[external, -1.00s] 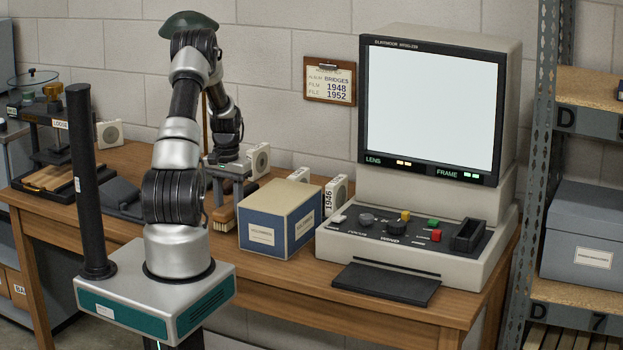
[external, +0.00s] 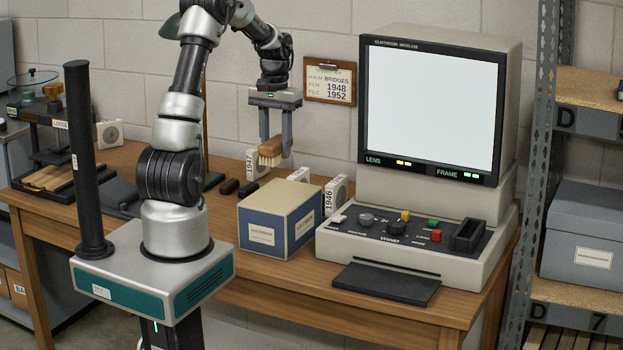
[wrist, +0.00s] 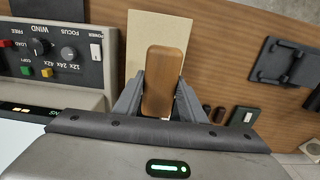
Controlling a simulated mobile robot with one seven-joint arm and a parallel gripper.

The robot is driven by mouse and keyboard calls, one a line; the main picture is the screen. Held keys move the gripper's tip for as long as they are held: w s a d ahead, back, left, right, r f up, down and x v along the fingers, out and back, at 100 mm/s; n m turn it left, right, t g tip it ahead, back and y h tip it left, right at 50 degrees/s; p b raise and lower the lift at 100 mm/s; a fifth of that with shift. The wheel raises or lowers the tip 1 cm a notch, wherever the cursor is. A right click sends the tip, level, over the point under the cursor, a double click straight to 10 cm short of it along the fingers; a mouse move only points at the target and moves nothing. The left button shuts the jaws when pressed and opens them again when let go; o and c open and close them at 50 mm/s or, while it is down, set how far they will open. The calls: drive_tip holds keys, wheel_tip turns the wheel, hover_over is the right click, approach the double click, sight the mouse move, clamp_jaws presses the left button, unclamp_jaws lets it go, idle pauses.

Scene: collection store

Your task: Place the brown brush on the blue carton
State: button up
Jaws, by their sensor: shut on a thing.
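The brown brush (external: 272,152) has a wooden back and pale bristles that point down. My gripper (external: 275,150) is shut on it and holds it in the air, above and a little behind the blue carton (external: 262,236). The carton stands on the bench with a beige top and blue lower sides with labels. In the wrist view the brush's wooden back (wrist: 163,80) sits between the two fingers, and the carton's beige top (wrist: 150,28) shows beyond and partly behind it. The brush and the carton are apart.
The film viewer (external: 430,130) with its control panel stands right of the carton. White film boxes (external: 337,192) stand behind the carton. Small dark objects (external: 240,188) lie to its left. A clipboard (external: 330,80) hangs on the wall. The bench front (external: 120,225) is fairly clear.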

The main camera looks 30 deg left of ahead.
drive_tip(key=shift+s+d+r, duration=0.15)
drive_tip(key=shift+d+r, duration=0.15)
drive_tip(key=shift+d, duration=0.2)
wheel_tip(320, 180, down, 10)
drive_tip(key=shift+d+r+b, duration=0.1)
drive_tip(key=shift+r+b, duration=0.1)
drive_tip(key=shift+b, duration=0.25)
drive_tip(key=shift+f, duration=0.2)
drive_tip(key=o, duration=1.1)
drive_tip(key=shift+r, duration=0.1)
